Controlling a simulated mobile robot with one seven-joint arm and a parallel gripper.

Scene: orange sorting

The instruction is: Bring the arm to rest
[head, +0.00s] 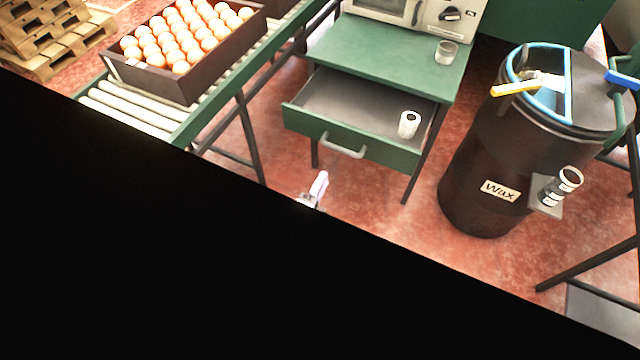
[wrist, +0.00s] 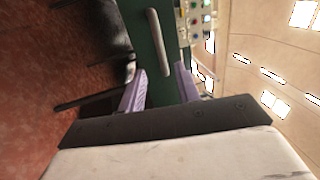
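My gripper (head: 318,187) shows only in part in the head view, low in front of the green table, with one pale purple finger visible. In the wrist view my gripper (wrist: 160,87) has its two purple fingers apart with nothing between them. Beyond the fingers is a green panel with a long pale handle (wrist: 158,42). A large black area hides the lower left of the head view and most of my arm.
The green table's drawer (head: 345,112) is pulled out, with a white cylinder (head: 409,125) inside. A glass (head: 446,52) stands on the table. A crate of oranges (head: 196,75) sits on a roller conveyor (head: 128,112) at left. A black wax barrel (head: 480,180) stands at right.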

